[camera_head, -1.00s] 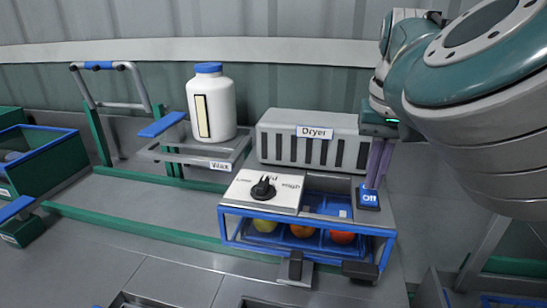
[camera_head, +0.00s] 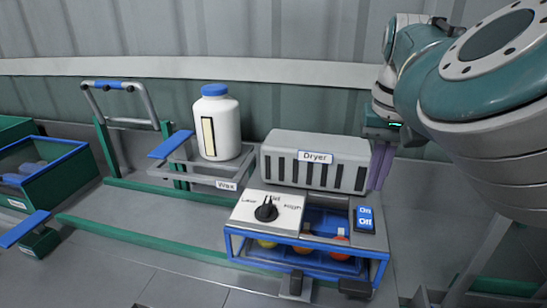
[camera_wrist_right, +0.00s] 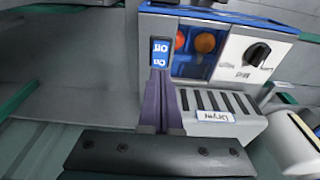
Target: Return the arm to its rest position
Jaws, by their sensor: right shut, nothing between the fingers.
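My right gripper (camera_head: 378,176) is shut and empty, its purple fingers pointing down at the right end of the grey dryer (camera_head: 317,160). The fingers also show in the wrist view (camera_wrist_right: 160,100), near the blue On/Off switch (camera_wrist_right: 160,52). In the head view the switch (camera_head: 365,218) is fully uncovered, with the fingers above and behind it. I cannot tell how large the gap is. My left gripper is not in view.
A white jar (camera_head: 217,128) stands in the wax tray (camera_head: 226,184). A green crate (camera_head: 62,164) stands at far left. Open floor lies right of the dryer.

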